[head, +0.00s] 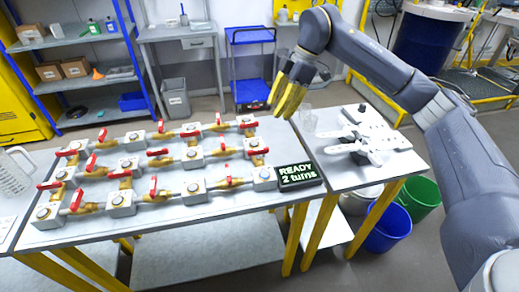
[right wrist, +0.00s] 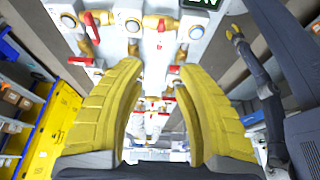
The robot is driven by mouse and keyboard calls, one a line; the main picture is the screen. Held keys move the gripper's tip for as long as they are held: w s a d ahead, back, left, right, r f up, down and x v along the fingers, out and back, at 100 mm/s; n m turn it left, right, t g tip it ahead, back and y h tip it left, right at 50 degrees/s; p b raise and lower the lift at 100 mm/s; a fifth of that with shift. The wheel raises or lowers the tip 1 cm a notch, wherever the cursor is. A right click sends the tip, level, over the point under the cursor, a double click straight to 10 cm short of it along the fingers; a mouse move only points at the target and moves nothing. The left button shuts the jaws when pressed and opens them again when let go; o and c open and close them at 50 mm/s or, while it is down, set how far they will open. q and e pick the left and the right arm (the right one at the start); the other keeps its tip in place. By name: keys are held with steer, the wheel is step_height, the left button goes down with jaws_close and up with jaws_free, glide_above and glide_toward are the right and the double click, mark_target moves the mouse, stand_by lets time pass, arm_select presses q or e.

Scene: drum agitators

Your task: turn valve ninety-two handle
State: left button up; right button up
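Several brass valves with red handles, such as this one (head: 157,153), stand in three rows of grey blocks and pipes on a table (head: 190,225). No valve number is readable, so I cannot tell which is ninety-two. My right gripper (head: 286,100) hangs in the air above and behind the back right of the rows. In the right wrist view its two yellow fingers (right wrist: 160,105) are wide apart with nothing between them. Valves and a red handle (right wrist: 92,26) show beyond them. My left gripper is outside the head view; yellow fingertips (right wrist: 236,33) on another arm show small in the right wrist view.
A black display (head: 297,175) reading "READY 2 turns" sits at the table's right end. A side table (head: 345,180) holds white parts. Blue (head: 388,228) and green (head: 420,197) buckets stand below on the right. Shelves and a blue cart (head: 250,65) are behind.

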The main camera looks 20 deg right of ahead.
mark_target(258, 149)
steer(key=x, duration=1.6)
steer(key=shift+s+f, duration=0.1)
steer(key=shift+f, duration=0.05)
steer(key=shift+o, duration=0.4)
jaws_close()
